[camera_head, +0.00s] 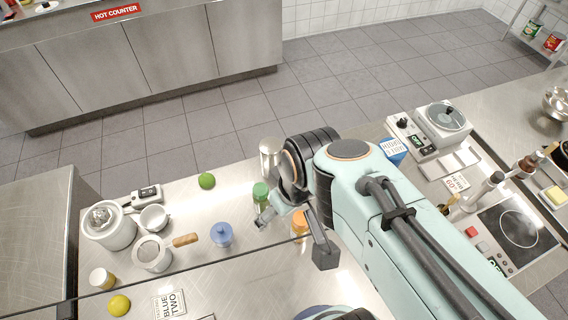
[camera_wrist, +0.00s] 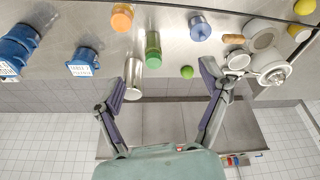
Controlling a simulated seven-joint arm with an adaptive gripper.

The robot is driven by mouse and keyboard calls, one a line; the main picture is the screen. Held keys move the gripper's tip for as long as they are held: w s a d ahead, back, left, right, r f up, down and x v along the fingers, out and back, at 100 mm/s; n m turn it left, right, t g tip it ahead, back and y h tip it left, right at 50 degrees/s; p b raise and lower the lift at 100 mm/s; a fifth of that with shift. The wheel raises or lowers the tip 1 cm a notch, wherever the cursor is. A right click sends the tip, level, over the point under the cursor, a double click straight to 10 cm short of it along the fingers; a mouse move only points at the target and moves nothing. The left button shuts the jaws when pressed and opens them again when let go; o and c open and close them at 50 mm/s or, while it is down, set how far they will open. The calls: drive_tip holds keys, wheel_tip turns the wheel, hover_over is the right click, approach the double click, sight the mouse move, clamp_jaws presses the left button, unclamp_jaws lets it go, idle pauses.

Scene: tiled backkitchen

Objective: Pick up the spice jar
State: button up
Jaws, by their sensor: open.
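Two small jars could be the spice jar, and I cannot tell which it is: a green-capped jar (camera_head: 260,192) and an orange-capped one (camera_head: 299,222). Both stand on the steel counter. The green one also shows in the wrist view (camera_wrist: 153,50), ahead of my fingers and between their lines. The orange one (camera_wrist: 122,17) is farther off to the left there. My gripper (camera_head: 292,240) is open and empty; in the wrist view its fingers (camera_wrist: 163,74) are spread wide. In the head view the arm and fingers partly cover both jars.
A silver canister (camera_head: 269,152) and a green lime (camera_head: 207,181) stand close to the green-capped jar.

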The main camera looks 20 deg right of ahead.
sight(301, 218)
drive_tip(key=w+d+f+g, duration=0.1)
drive_tip(key=d+f, duration=0.1)
drive_tip(key=f, duration=0.2)
drive_tip(key=w+d+f+g, duration=0.1)
drive_tip(key=w+d+f, duration=0.1)
drive_tip(key=f, duration=0.3)
drive_tip(key=w+d+f+g, duration=0.1)
drive_tip(key=d+f, duration=0.1)
drive_tip(key=f, duration=0.2)
drive_tip(key=shift+w+f+m+h, duration=0.2)
drive_tip(key=shift+m+h, duration=0.2)
wheel_tip(301, 218, down, 6)
drive_tip(key=shift+f, duration=0.2)
drive_tip(key=c, duration=1.3)
